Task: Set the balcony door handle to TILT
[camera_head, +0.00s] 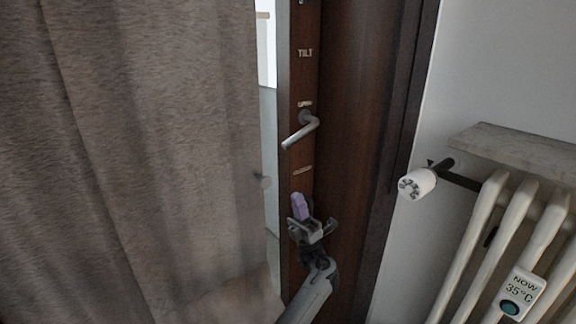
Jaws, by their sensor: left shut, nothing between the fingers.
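The balcony door handle (301,131) is a grey lever on the dark brown door frame (293,80), in the upper middle of the head view. Its grip slants down to the left from its pivot. The TILT label (305,53) is on the frame above it. Smaller labels sit just above the pivot (304,104) and below the handle (303,170); I cannot read them. My left gripper (299,207), with purple at its tip, is shut and empty. It appears below the handle, apart from it. My right gripper is not in view.
A brown-grey curtain (140,140) fills the left side, up to the door's edge. At the right, a radiator (500,245) with a white valve knob (416,183) and a 35°C display (520,291) stands under a stone ledge (515,146).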

